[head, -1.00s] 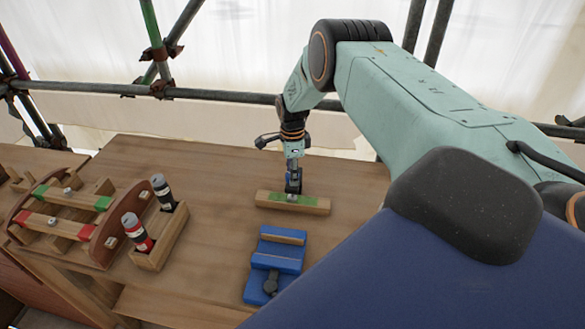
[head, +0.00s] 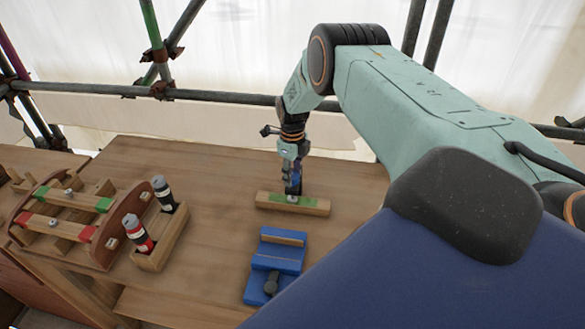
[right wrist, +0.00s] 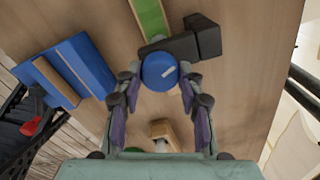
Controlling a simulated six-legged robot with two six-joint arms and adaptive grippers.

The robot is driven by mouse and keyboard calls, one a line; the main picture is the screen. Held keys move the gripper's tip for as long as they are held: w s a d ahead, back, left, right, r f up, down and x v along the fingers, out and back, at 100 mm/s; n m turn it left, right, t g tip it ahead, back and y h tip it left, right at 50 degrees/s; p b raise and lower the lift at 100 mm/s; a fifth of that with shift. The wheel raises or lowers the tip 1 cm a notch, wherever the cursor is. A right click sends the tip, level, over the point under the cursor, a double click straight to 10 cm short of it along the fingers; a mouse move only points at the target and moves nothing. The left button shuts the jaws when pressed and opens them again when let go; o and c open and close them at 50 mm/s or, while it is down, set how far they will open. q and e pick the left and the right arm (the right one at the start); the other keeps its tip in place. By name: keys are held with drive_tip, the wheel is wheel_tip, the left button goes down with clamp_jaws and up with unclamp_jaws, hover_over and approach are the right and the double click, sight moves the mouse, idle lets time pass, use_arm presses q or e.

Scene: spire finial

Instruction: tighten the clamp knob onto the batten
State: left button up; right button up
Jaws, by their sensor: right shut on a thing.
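My right gripper (head: 292,186) is over the wooden batten (head: 265,200), which lies on the bench and has a green patch on top. In the right wrist view the fingers (right wrist: 159,88) are shut on the round blue clamp knob (right wrist: 159,71), which bears a white mark. A dark clamp part (right wrist: 190,42) shows just beyond the knob, across the batten's green strip (right wrist: 149,15). A small pale disc (head: 292,198) shows on the green patch under the gripper. The exact contact between clamp and batten is hidden. My left gripper is out of view.
A blue vise-like block (head: 275,262) with a dark knob stands in front of the batten. At left are a wooden holder (head: 150,258) with two bottles and a rack (head: 108,240) with red and green bars. Scaffold pipes (head: 210,95) run behind the bench.

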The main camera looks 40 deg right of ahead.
sight(293, 176)
drive_tip(key=shift+s+f, duration=0.1)
idle(0.4)
drive_tip(key=o, duration=1.2)
wheel_tip(293, 176, up, 12)
drive_tip(key=shift+r, duration=0.1)
idle(0.5)
